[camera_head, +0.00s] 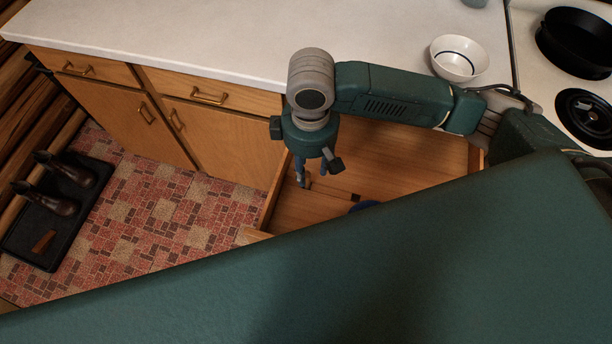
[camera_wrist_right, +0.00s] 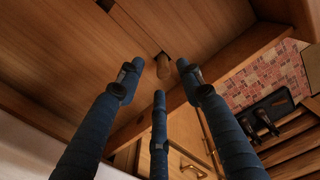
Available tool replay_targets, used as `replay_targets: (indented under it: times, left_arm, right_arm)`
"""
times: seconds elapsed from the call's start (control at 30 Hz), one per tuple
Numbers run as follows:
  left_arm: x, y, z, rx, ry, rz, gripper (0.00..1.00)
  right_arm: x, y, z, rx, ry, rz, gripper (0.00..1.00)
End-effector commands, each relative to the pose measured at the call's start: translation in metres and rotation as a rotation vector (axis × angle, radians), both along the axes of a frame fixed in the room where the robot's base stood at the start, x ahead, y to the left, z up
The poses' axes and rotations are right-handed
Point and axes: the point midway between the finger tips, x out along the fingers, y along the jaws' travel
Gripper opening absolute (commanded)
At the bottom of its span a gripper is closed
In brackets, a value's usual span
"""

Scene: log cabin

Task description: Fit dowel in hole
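An open wooden drawer (camera_head: 420,160) under the counter holds a flat wooden board (camera_head: 315,212), with a dark square opening (camera_head: 355,197) in it. In the right wrist view a short, light wooden dowel (camera_wrist_right: 164,69) points up toward the camera, with a dark gap at its base; I cannot tell whether it sits in a hole. My right gripper (camera_head: 308,182) points down into the drawer. Its three blue fingers (camera_wrist_right: 159,74) are spread around the dowel, with visible gaps to it. My left gripper is not in view.
The white countertop (camera_head: 190,30) overhangs the cabinets behind the drawer. A white bowl (camera_head: 459,58) stands on it, beside a stove with a black pan (camera_head: 575,42). A dark tray (camera_head: 40,235) with boots lies on the tiled floor. My green body part hides the drawer's near portion.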

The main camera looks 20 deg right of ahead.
Motion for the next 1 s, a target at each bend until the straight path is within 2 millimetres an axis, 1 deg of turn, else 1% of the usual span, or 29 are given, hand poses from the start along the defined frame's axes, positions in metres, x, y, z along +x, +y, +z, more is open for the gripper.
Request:
replay_targets:
  times: [0.07, 0.17, 0.27, 0.4, 0.47, 0.57, 0.77, 0.87, 0.93, 0.97, 1.0]
  left_arm:
    - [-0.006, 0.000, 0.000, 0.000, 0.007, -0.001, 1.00]
    - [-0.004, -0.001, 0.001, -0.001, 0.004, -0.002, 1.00]
    - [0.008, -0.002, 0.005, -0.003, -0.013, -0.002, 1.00]
    - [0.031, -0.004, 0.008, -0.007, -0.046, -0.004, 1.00]
    - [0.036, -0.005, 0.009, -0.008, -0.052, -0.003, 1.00]
    - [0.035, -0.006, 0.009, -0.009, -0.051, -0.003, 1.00]
    - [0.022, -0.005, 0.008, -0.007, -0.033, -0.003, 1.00]
    - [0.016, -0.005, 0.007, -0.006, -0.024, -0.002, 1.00]
    - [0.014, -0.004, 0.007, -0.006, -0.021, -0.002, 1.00]
    - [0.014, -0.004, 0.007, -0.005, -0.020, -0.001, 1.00]
    - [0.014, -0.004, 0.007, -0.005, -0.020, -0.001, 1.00]
  right_arm:
    - [0.000, 0.000, -0.006, -0.001, -0.001, 0.000, 0.37]
    - [0.000, 0.001, -0.013, -0.001, -0.001, 0.000, 0.37]
    - [-0.001, 0.003, -0.026, -0.002, 0.002, 0.000, 0.37]
    - [0.000, 0.005, -0.048, -0.001, 0.000, -0.001, 0.37]
    - [-0.001, 0.005, -0.054, -0.001, 0.001, -0.001, 0.37]
    - [0.000, 0.005, -0.059, -0.001, -0.002, 0.001, 0.37]
    - [0.000, 0.005, -0.060, 0.000, -0.003, 0.002, 0.37]
    - [0.000, 0.005, -0.060, 0.000, -0.003, 0.001, 0.19]
    - [0.000, 0.005, -0.060, 0.000, -0.003, 0.001, 0.05]
    - [0.000, 0.005, -0.060, 0.000, -0.003, 0.001, 0.02]
    - [0.000, 0.005, -0.060, 0.000, -0.003, 0.001, 0.01]
